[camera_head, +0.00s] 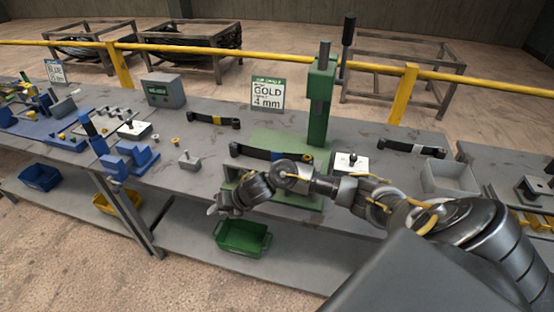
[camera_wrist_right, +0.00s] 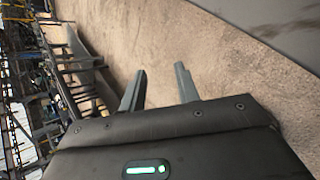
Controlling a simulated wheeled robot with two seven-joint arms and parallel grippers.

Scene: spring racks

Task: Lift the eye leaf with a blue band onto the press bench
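An eye leaf with a blue band (camera_head: 276,156), dark with rolled ends, lies at the green press (camera_head: 322,100). Its right end is close behind my right arm, and I cannot tell whether it rests on the press base or on the grey bench top (camera_head: 205,178). A similar leaf with a yellow band (camera_head: 212,119) lies farther back, and one with a white band (camera_head: 411,149) lies at the right. My right gripper (camera_head: 222,208) is over the bench's front edge, left of the press base. In the wrist view its fingers (camera_wrist_right: 160,88) are apart with nothing between them. My left gripper is out of view.
A sign reading GOLD 4 mm (camera_head: 267,94) stands behind the leaves. A white block (camera_head: 351,164) and a grey bin (camera_head: 450,180) are right of the press. Blue fixtures (camera_head: 125,155) stand left. A green bin (camera_head: 242,237) is on the lower shelf. A yellow rail (camera_head: 220,52) runs behind.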

